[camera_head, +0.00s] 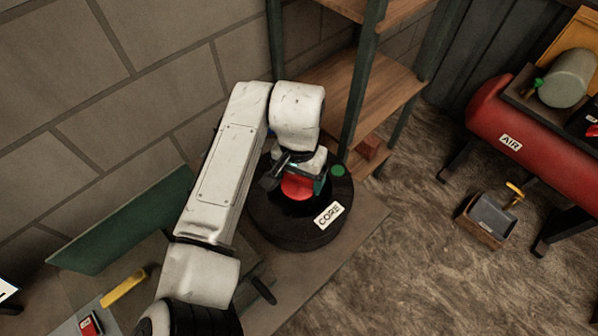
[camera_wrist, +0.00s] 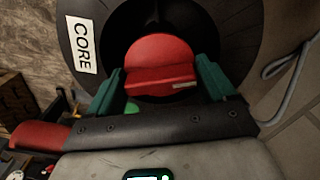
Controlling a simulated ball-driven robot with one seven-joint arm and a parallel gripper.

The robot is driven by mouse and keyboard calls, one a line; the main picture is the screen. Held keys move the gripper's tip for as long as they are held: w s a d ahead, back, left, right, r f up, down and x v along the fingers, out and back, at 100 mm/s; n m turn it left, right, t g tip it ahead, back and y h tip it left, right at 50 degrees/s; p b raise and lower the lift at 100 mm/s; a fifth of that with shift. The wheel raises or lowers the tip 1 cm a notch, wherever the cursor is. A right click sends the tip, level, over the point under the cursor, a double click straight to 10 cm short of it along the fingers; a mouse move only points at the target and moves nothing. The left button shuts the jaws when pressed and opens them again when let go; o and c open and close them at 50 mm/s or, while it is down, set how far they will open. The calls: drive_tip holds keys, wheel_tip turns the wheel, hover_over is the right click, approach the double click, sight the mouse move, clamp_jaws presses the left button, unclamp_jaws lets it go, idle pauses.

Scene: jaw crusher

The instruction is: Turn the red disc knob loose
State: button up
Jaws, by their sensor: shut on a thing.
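The red disc knob (camera_head: 297,186) sits in the middle of a round black housing (camera_head: 276,230) with a white CORE label. In the wrist view the knob (camera_wrist: 160,64) shows a raised bar across its face with a small pale mark. My gripper (camera_wrist: 160,82) has a green finger on each side of the knob and is shut on it. In the head view my gripper (camera_head: 299,178) reaches down over the knob from above, and my wrist hides part of the knob.
A wooden shelf (camera_head: 375,90) with green posts stands right behind the housing. A red AIR tank (camera_head: 515,125) is at the right. A small tray (camera_head: 490,215) lies on the floor. A green panel (camera_head: 130,225) and yellow tool (camera_head: 123,287) are at left.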

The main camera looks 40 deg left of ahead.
drive_tip(key=shift+s+d+f+n+p, duration=0.1)
drive_tip(key=shift+f+n+p, duration=0.05)
drive_tip(key=shift+n+p, duration=1.15)
drive_tip(key=shift+d+f+n+p, duration=0.1)
drive_tip(key=shift+n+p, duration=1.1)
drive_tip(key=shift+p, duration=0.1)
drive_tip(key=shift+r+n+p, duration=0.1)
drive_tip(key=shift+n+p, duration=1.1)
drive_tip(key=shift+p, duration=0.05)
drive_tip(key=shift+n+p, duration=0.8)
drive_tip(key=shift+n, duration=0.3)
drive_tip(key=shift+n+p, duration=0.3)
drive_tip(key=shift+n, duration=1.6)
drive_tip(key=o, duration=0.9)
drive_tip(key=shift+a, duration=0.1)
